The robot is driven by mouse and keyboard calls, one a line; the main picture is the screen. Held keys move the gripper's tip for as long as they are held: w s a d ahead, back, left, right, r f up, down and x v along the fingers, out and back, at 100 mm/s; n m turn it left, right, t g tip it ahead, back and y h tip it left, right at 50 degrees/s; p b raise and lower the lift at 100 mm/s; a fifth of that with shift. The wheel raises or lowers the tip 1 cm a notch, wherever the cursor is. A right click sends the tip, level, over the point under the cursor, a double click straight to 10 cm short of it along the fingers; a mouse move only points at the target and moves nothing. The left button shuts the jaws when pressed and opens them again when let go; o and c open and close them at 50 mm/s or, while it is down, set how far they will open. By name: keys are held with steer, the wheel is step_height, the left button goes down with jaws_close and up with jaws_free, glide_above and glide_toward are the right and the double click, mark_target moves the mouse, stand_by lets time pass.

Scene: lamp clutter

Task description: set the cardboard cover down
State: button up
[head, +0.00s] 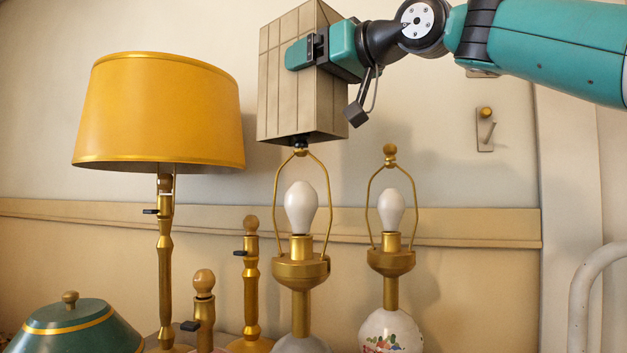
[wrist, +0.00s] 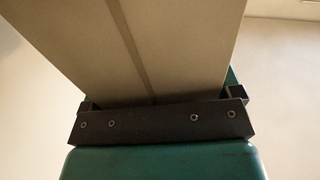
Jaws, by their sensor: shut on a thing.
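The cardboard cover (head: 288,85) is a tall tan box with vertical seams, held in the air at the upper middle of the head view. My gripper (head: 312,50) is shut on its upper part, and the cover tilts slightly. The cover's lower edge is just above the brass harp of a lamp with a white bulb (head: 301,207); a dark knob shows at the cover's bottom edge, above that harp. In the wrist view the cover (wrist: 135,45) fills the upper middle, against the dark gripper bar (wrist: 160,121). The cover's far side is hidden.
A lamp with a yellow shade (head: 158,112) stands left. A second bare-bulb lamp (head: 391,209) stands right of the middle. Brass lamp stems (head: 251,285) and a green shade (head: 80,328) are lower left. A wall switch (head: 486,128) and white rail (head: 588,290) are right.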

step_height(320, 180, down, 14)
steer(key=shift+f, duration=0.2)
steer(key=shift+s+f, duration=0.1)
steer(key=shift+f+b, duration=0.35)
steer(key=shift+b, duration=0.15)
steer(key=shift+f, duration=0.2)
